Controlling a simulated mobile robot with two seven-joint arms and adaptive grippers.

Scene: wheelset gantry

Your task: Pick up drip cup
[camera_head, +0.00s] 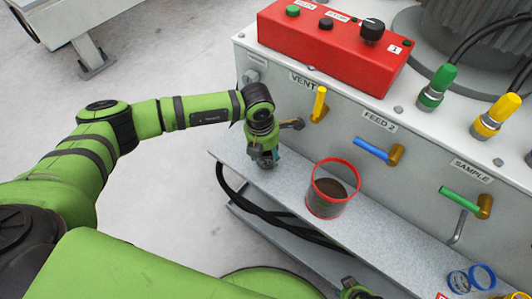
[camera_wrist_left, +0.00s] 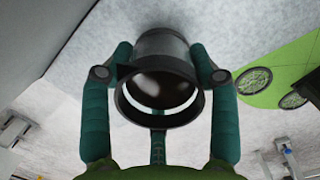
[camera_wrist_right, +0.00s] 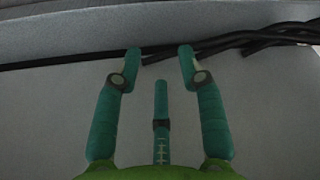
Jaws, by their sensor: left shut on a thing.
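A dark grey round cup (camera_wrist_left: 160,85), which I take for the drip cup, sits between the two fingers of my left gripper (camera_wrist_left: 160,52) in the left wrist view. The fingers touch it on both sides, and its open mouth faces the wrist camera. In the head view my left gripper (camera_head: 264,157) is over the left end of the grey shelf (camera_head: 385,245); the cup is mostly hidden there. I cannot tell whether the cup's base touches the shelf. My right gripper (camera_wrist_right: 160,58) is open and empty in the right wrist view.
A clear container with a red rim (camera_head: 333,163) and dark contents stands on the shelf. Yellow (camera_head: 319,104), blue (camera_head: 370,149) and green (camera_head: 460,199) valve handles stick out from the cabinet above. Blue rings (camera_head: 482,277) lie at the right. A red control box (camera_head: 335,45) sits on top.

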